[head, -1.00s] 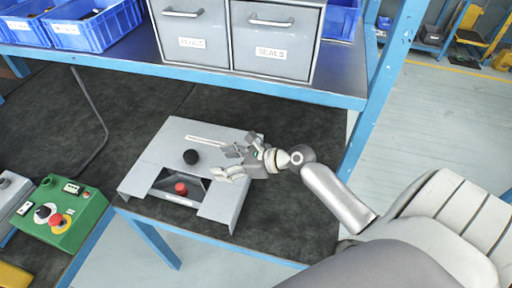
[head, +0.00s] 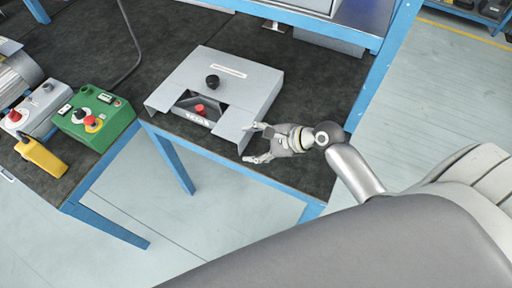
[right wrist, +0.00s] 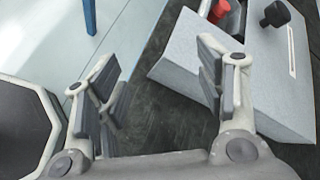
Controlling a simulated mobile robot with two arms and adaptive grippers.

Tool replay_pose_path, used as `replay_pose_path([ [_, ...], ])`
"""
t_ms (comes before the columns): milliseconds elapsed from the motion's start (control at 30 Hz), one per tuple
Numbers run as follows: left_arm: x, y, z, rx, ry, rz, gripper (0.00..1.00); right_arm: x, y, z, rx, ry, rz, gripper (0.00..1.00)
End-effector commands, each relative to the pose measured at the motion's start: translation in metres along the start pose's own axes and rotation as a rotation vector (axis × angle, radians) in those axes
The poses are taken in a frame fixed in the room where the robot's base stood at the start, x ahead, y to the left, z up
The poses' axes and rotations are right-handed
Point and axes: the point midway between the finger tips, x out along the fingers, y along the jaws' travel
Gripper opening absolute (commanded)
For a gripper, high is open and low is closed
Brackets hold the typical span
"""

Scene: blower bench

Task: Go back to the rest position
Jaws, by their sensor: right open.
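My right gripper (head: 262,143) is open and empty at the front right corner of the grey control box (head: 245,95), over the front part of the dark bench mat. I cannot tell whether that finger touches the box. My left gripper is not in view.
A green control box (head: 95,120), a yellow device (head: 40,155) and a grey box with a red button (head: 35,110) stand at the left. The blue bench frame (head: 175,165) edges the mat. A blue shelf post (head: 385,60) rises at the right. Open floor lies in front and right.

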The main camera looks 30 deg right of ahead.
Motion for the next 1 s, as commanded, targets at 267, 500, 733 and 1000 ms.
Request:
replay_pose_path([
  [267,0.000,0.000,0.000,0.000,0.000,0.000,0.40,0.000,0.011,0.001,-0.097,0.022,0.024,0.63],
  [500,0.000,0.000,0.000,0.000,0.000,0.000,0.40,0.000,0.011,0.001,-0.096,0.022,0.024,0.63],
  [733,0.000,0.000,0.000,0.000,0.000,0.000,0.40,0.000,0.011,0.001,-0.095,0.021,0.024,0.63],
  [1000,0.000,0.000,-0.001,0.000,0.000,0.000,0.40,-0.004,0.042,0.004,-0.364,0.073,0.102,0.63],
])
